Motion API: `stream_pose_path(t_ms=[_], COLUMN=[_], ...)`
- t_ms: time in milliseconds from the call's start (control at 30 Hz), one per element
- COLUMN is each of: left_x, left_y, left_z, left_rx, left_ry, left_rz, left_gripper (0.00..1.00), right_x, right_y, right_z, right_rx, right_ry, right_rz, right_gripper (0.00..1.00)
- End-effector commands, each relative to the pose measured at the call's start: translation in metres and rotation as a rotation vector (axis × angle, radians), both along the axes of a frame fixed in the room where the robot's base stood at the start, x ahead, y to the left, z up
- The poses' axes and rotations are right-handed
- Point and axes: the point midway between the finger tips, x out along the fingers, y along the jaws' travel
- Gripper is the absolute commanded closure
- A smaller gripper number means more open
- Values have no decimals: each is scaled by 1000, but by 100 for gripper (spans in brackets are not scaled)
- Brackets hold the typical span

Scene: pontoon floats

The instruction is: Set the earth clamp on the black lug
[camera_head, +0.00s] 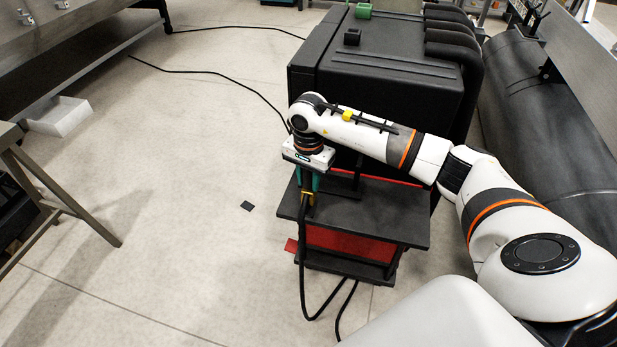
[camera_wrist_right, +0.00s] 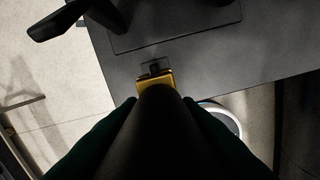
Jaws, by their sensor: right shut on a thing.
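My right gripper (camera_head: 308,182) points down at the left edge of the dark stand top. Its green fingers are shut on the earth clamp, a dark body with a yellow end (camera_head: 308,197). In the right wrist view, the clamp's dark body (camera_wrist_right: 155,125) lies between the fingers, and its yellow end reaches a small dark piece (camera_wrist_right: 154,67) at the plate. I cannot tell whether they touch or whether that piece is the black lug. My left gripper is not in view.
The stand's dark top (camera_head: 400,228) has a red body below. The big black case (camera_head: 385,100) stands behind it. A black cable (camera_head: 303,285) hangs from the clamp. A small dark square (camera_head: 247,206) lies on the floor. The floor at left is mostly clear.

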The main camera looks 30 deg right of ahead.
Motion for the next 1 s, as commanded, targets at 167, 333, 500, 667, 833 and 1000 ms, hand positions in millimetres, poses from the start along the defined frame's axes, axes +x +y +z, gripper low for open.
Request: stream_pose_path(t_ms=[167, 333, 500, 667, 833, 1000], left_x=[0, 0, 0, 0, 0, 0], left_y=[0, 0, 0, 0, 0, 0], left_z=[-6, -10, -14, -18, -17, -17], left_rx=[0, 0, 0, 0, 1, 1], left_ry=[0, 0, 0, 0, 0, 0], left_rz=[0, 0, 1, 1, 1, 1], left_gripper=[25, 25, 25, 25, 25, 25], right_x=[1, 1, 1, 1, 1, 0], right_y=[0, 0, 0, 0, 0, 0], right_z=[-4, -9, -14, -18, -17, -17], right_rx=[0, 0, -1, -1, 0, 0], right_ry=[-3, -3, -4, -4, -3, -1], right_rz=[-1, -1, 0, -1, 0, 0], right_gripper=[100, 100, 100, 100, 45, 45])
